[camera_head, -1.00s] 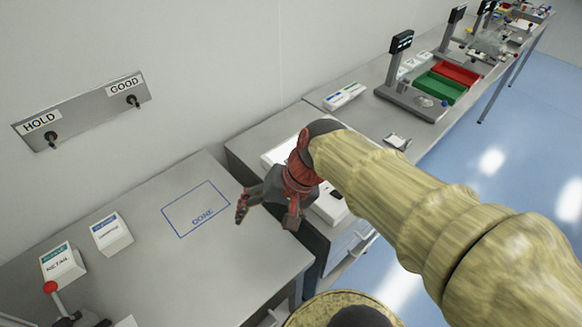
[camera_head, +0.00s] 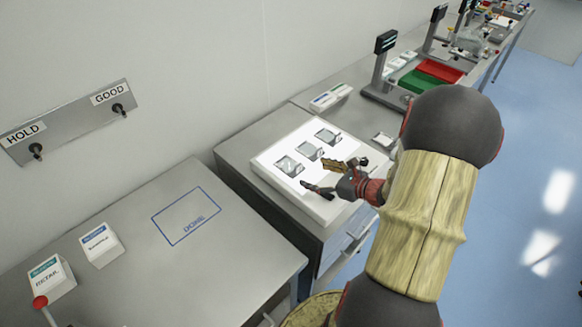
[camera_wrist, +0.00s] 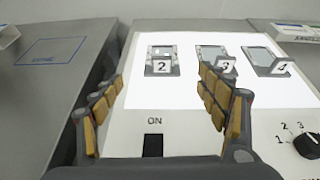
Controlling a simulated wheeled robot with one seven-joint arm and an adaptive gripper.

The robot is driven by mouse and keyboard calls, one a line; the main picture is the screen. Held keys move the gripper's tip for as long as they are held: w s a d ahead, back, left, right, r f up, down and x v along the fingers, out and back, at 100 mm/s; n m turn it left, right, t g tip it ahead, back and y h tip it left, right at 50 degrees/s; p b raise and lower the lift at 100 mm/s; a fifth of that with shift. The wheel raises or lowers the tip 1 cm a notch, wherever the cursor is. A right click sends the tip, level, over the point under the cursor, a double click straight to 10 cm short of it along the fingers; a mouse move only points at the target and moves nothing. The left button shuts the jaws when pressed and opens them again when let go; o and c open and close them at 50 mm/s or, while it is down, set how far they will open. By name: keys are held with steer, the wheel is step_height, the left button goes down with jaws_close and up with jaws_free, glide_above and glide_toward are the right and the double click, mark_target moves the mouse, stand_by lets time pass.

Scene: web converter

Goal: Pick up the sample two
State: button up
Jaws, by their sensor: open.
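Sample two (camera_wrist: 161,50) is a small, flat, clear square on the lit white panel. Its tag "2" shows in the wrist view, where it is the leftmost of three in a row. In the head view it appears as the square (camera_head: 289,166) nearest the DONE outline; its number is not readable there. My gripper (camera_head: 321,177) is open and empty, over the near edge of the panel. In the wrist view my gripper (camera_wrist: 162,88) has its fingers spread either side of sample two's line, with the sample beyond the fingertips, apart from them.
Samples three (camera_wrist: 211,51) and four (camera_wrist: 260,56) lie to the right on the light panel (camera_head: 268,177). A black ON switch (camera_wrist: 153,145) and a numbered dial (camera_wrist: 307,145) are on its near side. The DONE outline (camera_head: 186,215) on the left bench is empty.

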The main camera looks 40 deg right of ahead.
mark_target(299, 169)
steer(key=shift+d+f+m+h, duration=0.3)
steer(key=shift+d, duration=0.1)
steer(key=shift+w+f, duration=0.15)
steer(key=shift+w, duration=0.15)
steer(key=x, duration=0.2)
steer(key=b+x, duration=0.1)
steer(key=x, duration=0.1)
steer(key=a+x, duration=0.1)
steer(key=x, duration=0.1)
steer(key=shift+b, duration=0.35)
steer(key=shift+w, duration=0.4)
steer(key=shift+c, duration=1.1)
steer(key=c, duration=1.4)
